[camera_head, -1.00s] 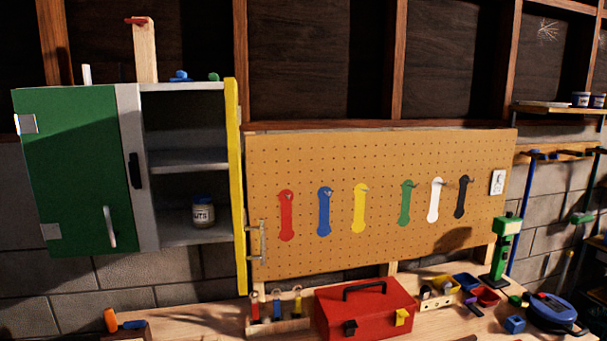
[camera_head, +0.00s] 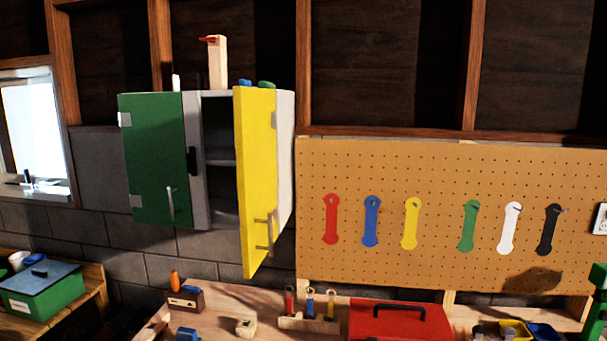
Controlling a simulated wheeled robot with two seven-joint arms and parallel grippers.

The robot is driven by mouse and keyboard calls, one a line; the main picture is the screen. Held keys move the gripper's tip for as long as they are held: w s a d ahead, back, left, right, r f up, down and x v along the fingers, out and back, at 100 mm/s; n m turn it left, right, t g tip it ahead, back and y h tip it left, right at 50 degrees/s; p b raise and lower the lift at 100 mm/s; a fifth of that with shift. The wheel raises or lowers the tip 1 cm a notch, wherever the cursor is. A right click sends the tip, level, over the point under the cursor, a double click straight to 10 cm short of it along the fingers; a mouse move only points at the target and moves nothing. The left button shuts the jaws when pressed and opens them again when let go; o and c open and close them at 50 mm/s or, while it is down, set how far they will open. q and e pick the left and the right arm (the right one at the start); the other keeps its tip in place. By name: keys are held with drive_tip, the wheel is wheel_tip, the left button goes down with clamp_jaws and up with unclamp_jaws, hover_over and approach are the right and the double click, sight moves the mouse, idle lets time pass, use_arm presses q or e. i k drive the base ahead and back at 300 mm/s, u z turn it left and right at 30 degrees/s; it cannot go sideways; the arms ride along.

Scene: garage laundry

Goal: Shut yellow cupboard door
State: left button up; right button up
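The yellow cupboard door (camera_head: 256,165) stands ajar on the right side of the wall cupboard, swung out toward me. Its metal handle (camera_head: 265,230) is low on its face. The green door (camera_head: 157,160) on the left is closed. Between the doors a dark gap shows part of the shelves (camera_head: 220,162); the rest of the inside is hidden behind the yellow door. The cupboard's light side wall (camera_head: 286,160) shows to the right of the yellow door. Neither gripper is in view.
A workbench runs below with a red toolbox (camera_head: 400,320), a tool holder (camera_head: 309,322) and a small wooden block (camera_head: 246,327). A pegboard (camera_head: 450,260) with coloured wrenches hangs at right. A green box (camera_head: 42,292) stands at lower left. The space before the door looks clear.

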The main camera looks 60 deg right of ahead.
sight(256, 119)
drive_tip(key=z, duration=1.95)
drive_tip(key=i, duration=0.5)
drive_tip(key=u, duration=1.15)
drive_tip(key=k, duration=0.25)
drive_tip(key=z, duration=0.6)
